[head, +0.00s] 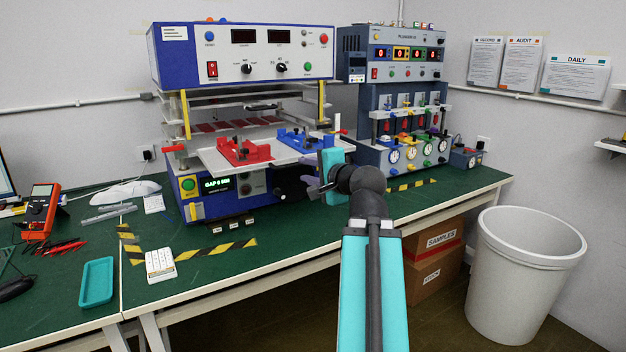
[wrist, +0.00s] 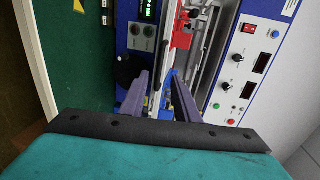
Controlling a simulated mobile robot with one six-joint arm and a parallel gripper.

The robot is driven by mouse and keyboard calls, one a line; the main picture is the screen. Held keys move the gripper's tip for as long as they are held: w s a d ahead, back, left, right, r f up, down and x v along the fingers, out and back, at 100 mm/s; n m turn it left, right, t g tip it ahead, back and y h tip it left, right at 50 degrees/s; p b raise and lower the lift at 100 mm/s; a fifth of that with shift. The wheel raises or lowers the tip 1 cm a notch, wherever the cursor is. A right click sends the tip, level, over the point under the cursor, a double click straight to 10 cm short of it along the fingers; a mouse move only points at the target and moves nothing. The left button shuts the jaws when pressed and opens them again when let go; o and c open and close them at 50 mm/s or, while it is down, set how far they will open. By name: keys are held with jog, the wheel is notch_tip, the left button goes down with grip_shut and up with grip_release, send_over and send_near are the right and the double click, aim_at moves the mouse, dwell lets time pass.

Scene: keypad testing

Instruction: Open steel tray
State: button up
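The steel tray (head: 212,160) is a flat pale plate that sticks out from the front of the blue press machine (head: 240,57). A red fixture (head: 243,150) and a blue fixture (head: 303,141) sit on it. My gripper (head: 315,184) is at the tray's right front side, near the blue fixture. In the wrist view my two purple fingers (wrist: 161,72) stand apart, with the tray's pale edge (wrist: 158,58) showing between them. I cannot tell whether they touch it. My gripper hides part of the machine's lower right front.
A second grey tester (head: 395,60) with several dials stands just right of the press. A keypad (head: 160,265), a teal dish (head: 97,282) and a red multimeter (head: 40,211) lie on the green bench at left. A white bin (head: 525,275) stands on the floor at right.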

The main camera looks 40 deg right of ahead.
jog(key=shift+b+v, duration=1.25)
jog(key=shift+v, duration=0.1)
jog(key=shift+s, duration=0.1)
